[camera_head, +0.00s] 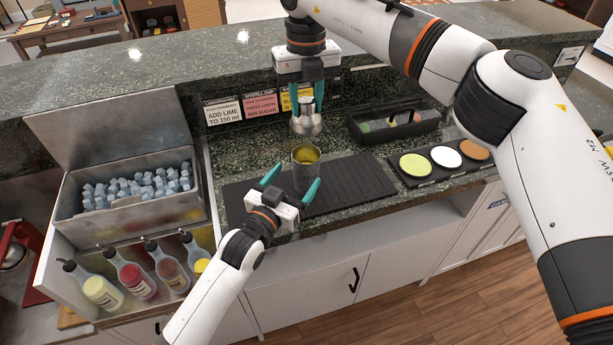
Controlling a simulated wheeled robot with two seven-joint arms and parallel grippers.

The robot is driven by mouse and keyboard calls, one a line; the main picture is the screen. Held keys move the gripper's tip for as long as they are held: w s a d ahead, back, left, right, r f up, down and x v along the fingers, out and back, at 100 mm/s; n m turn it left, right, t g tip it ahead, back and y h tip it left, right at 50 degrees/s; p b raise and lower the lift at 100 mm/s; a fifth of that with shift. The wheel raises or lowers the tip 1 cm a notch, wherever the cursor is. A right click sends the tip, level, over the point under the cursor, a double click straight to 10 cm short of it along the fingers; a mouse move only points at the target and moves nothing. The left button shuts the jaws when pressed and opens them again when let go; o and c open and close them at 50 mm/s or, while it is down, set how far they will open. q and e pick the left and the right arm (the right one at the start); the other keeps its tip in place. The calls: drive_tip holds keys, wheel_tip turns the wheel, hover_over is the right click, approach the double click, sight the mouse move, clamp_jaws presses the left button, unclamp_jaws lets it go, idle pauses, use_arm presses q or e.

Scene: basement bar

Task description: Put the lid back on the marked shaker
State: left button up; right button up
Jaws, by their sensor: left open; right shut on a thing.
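The shaker (306,176) is a metal cup standing upright on the black ribbed bar mat (350,184), with yellow liquid visible at its open top. My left gripper (293,182) is open, its two teal fingers on either side of the shaker cup. The metal lid (306,124) is held above the cup, apart from its rim. My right gripper (319,98) points down from above and is shut on the lid. Any mark on the shaker is too small to make out.
An ice bin (150,232) with an open lid stands at left, with several bottles (135,277) in front. A dark garnish tray (395,128) and a board with three coloured discs (447,157) lie at right. Recipe cards (222,113) stand behind. The mat's right part is clear.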

sight(312, 156)
use_arm(q)
drive_tip(key=x, duration=0.8)
drive_tip(key=c, duration=1.5)
drive_tip(key=shift+o, duration=0.2)
use_arm(e)
drive_tip(key=shift+f, duration=2.4)
drive_tip(key=shift+f, duration=0.1)
drive_tip(key=shift+f, duration=0.75)
drive_tip(key=shift+f, duration=0.6)
drive_tip(key=o, duration=1)
drive_tip(key=shift+o, duration=0.2)
